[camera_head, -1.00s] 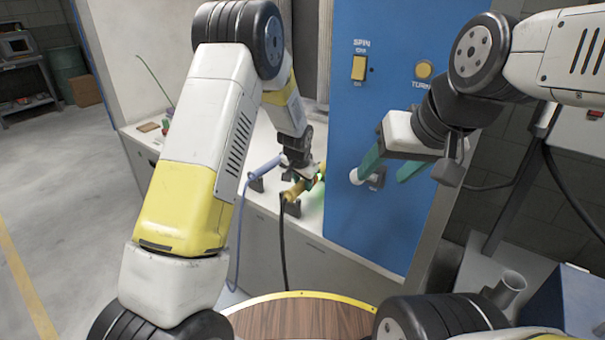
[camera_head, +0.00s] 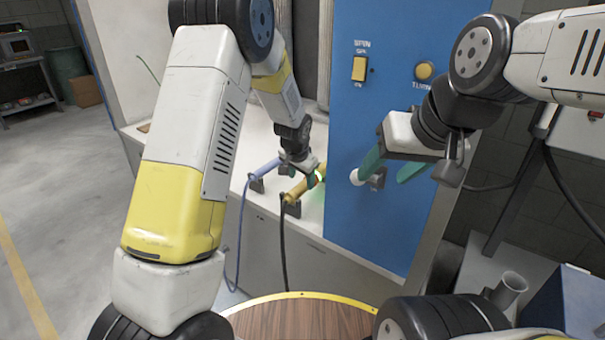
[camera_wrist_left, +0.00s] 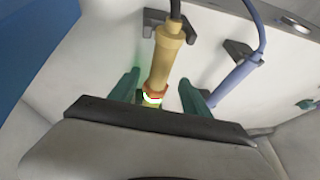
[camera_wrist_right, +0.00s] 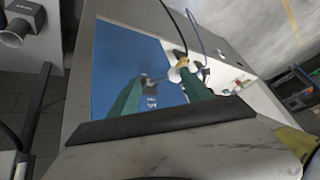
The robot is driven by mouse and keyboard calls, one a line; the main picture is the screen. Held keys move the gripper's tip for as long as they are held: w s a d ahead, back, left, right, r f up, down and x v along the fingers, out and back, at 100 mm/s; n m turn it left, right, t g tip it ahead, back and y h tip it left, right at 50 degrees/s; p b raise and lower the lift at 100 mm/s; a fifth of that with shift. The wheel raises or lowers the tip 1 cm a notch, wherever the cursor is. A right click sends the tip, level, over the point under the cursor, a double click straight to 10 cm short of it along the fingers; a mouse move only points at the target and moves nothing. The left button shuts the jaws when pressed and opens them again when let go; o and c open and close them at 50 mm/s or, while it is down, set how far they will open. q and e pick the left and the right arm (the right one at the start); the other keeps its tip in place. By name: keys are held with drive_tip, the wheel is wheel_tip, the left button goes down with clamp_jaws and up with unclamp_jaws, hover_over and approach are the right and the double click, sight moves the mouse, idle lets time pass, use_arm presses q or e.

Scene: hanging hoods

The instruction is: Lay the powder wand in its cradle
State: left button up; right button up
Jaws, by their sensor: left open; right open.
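The tan-yellow powder wand (camera_head: 297,189) lies over a dark cradle bracket (camera_head: 292,207) on the white ledge, its black hose hanging down in front. In the left wrist view the wand (camera_wrist_left: 165,58) has an orange ring and a bright glowing band near my gripper; its hose end is at a dark bracket (camera_wrist_left: 158,20). My left gripper (camera_head: 311,178) is open, its green fingers on either side of the wand, apart from it. The wand's far end is hidden by my gripper. My right gripper (camera_head: 382,174) is open in front of the blue panel.
A blue wand (camera_head: 264,170) with a blue hose lies in its bracket to the left. The blue panel (camera_head: 368,225) carries a switch (camera_head: 359,68) and a yellow button (camera_head: 425,70). A white knob (camera_head: 356,177) sits by my right fingers. A round wooden top (camera_head: 300,322) is in front.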

use_arm(q)
drive_tip(key=shift+v, duration=1.15)
drive_tip(key=s+a+r+n, duration=0.2)
drive_tip(key=s+a+r, duration=0.2)
drive_tip(key=s+r, duration=0.3)
drive_tip(key=s+a+r+n, duration=0.2)
drive_tip(key=s+a+r, duration=0.3)
drive_tip(key=r, duration=0.4)
drive_tip(key=s+a+r+n, duration=0.1)
drive_tip(key=s+a+r, duration=0.1)
drive_tip(key=s, duration=0.8)
drive_tip(key=s+a+r+n+t+h, duration=0.1)
drive_tip(key=s+r, duration=0.3)
drive_tip(key=s, duration=0.6)
drive_tip(key=shift+s+a+n, duration=0.3)
drive_tip(key=shift+a+n, duration=0.2)
drive_tip(key=shift+a, duration=0.4)
